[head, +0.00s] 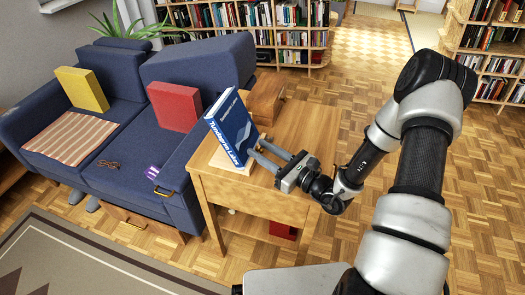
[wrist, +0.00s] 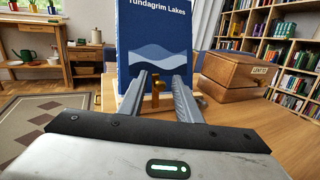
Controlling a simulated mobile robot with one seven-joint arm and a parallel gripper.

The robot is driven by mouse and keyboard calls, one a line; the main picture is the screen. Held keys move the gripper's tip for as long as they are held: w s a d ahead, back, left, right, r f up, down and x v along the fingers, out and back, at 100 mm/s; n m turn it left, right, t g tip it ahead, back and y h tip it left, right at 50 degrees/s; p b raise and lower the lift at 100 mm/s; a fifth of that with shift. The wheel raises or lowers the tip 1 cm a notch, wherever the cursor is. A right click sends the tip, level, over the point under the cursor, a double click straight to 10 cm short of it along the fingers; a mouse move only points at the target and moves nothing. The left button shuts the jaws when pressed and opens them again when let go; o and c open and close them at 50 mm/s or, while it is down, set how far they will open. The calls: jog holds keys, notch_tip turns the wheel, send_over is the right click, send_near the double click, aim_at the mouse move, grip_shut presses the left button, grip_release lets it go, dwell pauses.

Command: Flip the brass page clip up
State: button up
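A blue book titled "Tundagrim Lakes" (head: 232,128) leans back on a pale stand (head: 228,160) on a wooden side table (head: 312,125). It also fills the upper middle of the wrist view (wrist: 157,35). The small brass page clip (wrist: 155,88) shows in the wrist view, low in front of the book; in the head view I cannot make it out. My gripper (head: 256,148) reaches to the book's lower front from the right. Its two fingers (wrist: 159,76) are apart, and the clip appears between them with gaps on both sides. Contact with the book is unclear.
A wooden box (wrist: 237,72) stands on the table, right of the book. A blue sofa (head: 120,170) with yellow (head: 82,89) and red cushions (head: 174,106) is left of the table. Bookshelves (head: 255,25) stand behind. The table's right part is clear.

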grip_shut()
jog(key=shift+w+d+r+m+p, duration=0.1)
jog(key=shift+r+m+p, duration=0.2)
jog(key=shift+p, duration=0.45)
jog(key=shift+w+d+f+m+p, duration=0.1)
jog(key=shift+w+f+m+p, duration=0.15)
jog(key=shift+m+p, duration=0.2)
grip_release()
jog(key=v, duration=1.1)
jog(key=r+p+v, duration=0.1)
jog(key=v, duration=0.5)
jog(key=shift+s+d, duration=0.15)
jog(key=shift+d, duration=0.05)
